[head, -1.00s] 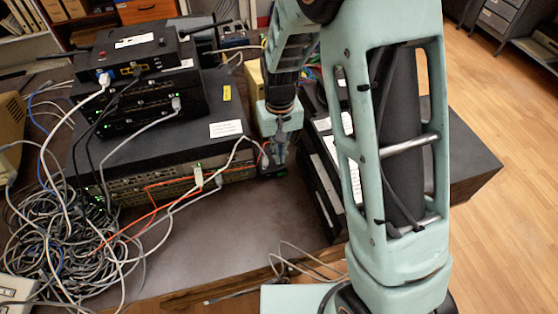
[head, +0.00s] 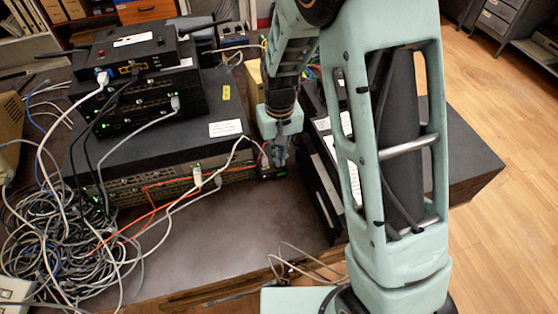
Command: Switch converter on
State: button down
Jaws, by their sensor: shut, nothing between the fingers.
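A small black box (head: 270,173), which looks like the converter, sits on the desk at the right end of the wide switch. An orange cable runs to its left side. My gripper (head: 278,160) points down right at this box, with its fingers shut and empty. The fingertips overlap the box in the head view, and I cannot tell whether they touch it. The gripper hides much of the box, so its switch is not visible.
A wide black switch (head: 160,148) with smaller devices (head: 135,90) stacked on it stands to the left. Tangled grey cables (head: 60,240) lie at the front left. Black units (head: 322,175) stand close on the right. The desk front (head: 250,225) is mostly clear.

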jog(key=shift+r+p, duration=2.55)
jog(key=shift+r, duration=1)
